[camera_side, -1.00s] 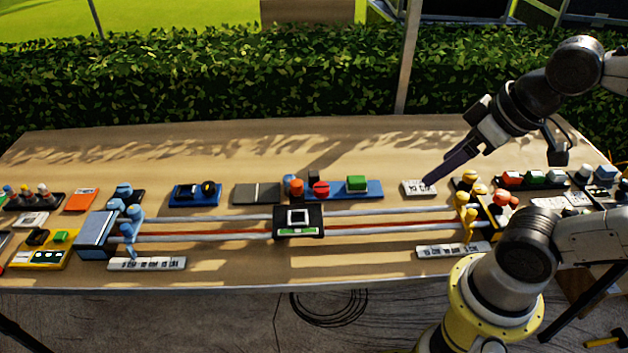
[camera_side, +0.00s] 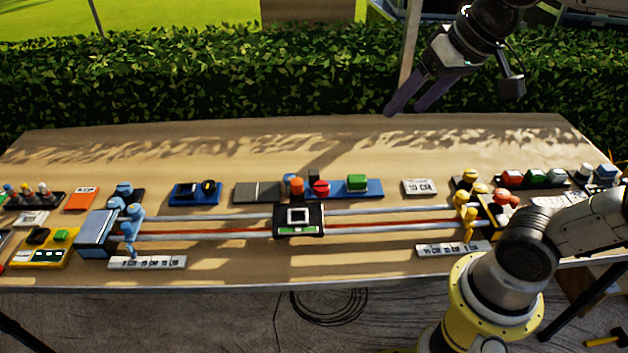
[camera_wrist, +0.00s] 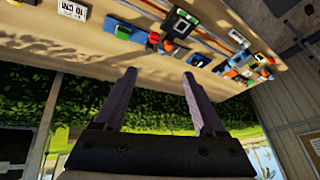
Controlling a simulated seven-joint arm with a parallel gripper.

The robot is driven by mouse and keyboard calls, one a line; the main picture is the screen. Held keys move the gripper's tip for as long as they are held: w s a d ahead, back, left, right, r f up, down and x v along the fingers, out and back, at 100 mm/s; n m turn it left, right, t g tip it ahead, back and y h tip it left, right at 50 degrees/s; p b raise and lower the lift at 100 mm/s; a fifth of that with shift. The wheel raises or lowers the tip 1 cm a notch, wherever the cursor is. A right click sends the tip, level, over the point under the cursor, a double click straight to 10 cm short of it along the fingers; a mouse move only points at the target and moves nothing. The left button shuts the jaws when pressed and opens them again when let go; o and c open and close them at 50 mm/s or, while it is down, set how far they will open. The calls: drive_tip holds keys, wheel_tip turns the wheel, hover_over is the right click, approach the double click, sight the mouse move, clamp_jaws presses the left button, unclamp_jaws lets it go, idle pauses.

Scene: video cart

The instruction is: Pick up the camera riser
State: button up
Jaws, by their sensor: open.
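My gripper (camera_side: 403,110) is open and empty, raised above the far right part of the table. Its two purple fingers stand apart, also in the wrist view (camera_wrist: 160,76). I cannot tell for certain which object is the camera riser. A black cart (camera_side: 283,222) with a white square frame (camera_side: 298,217) and a green strip sits on the rails mid-table. It shows small in the wrist view (camera_wrist: 181,23). A flat grey two-part plate (camera_side: 257,193) lies behind it. My gripper is well above and to the right of both, touching neither.
A blue block (camera_side: 95,234) and blue figures stand at the left rail end; yellow figures (camera_side: 467,215) at the right. A blue tray (camera_side: 345,190) with coloured blocks and a white labelled plate (camera_side: 419,187) lie behind the rails. The table's back strip (camera_side: 300,145) is clear.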

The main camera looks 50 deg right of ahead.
drive_tip(key=w+m, duration=0.2)
drive_tip(key=w, duration=0.5)
drive_tip(key=m+g, duration=0.3)
drive_tip(key=g, duration=0.3)
hover_over(314, 172)
wheel_tip(314, 172, down, 29)
drive_tip(key=shift+r, duration=0.1)
drive_tip(key=shift+f, duration=3.1)
clamp_jaws()
